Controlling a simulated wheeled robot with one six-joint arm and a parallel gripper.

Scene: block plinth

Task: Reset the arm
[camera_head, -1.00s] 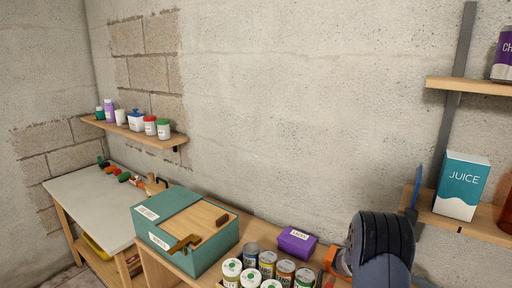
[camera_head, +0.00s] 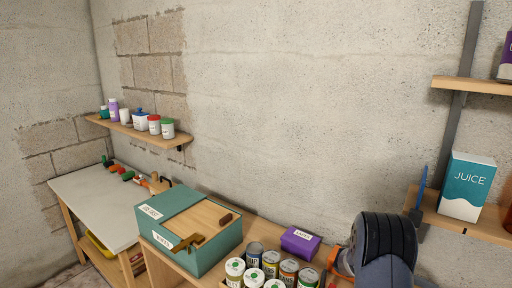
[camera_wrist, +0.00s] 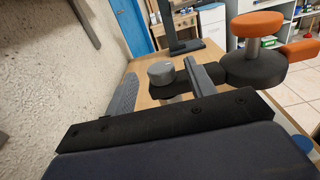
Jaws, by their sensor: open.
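My gripper (camera_wrist: 162,80) shows in the wrist view with its two grey fingers spread apart. I see nothing held between them. The wall is close on the left of that view, and a wooden surface lies beyond the fingers. In the head view my dark, rounded arm part (camera_head: 383,245) stands at the lower right, in front of the bench's right end. My fingers cannot be made out clearly in that view.
A teal box (camera_head: 205,255) with a wooden lid, several cans (camera_head: 270,264) and a purple box (camera_head: 300,241) stand on the bench left of my arm. A juice carton (camera_head: 466,187) stands on the right shelf, beside a narrow blue thing (camera_head: 421,188). The wall between the shelves is bare.

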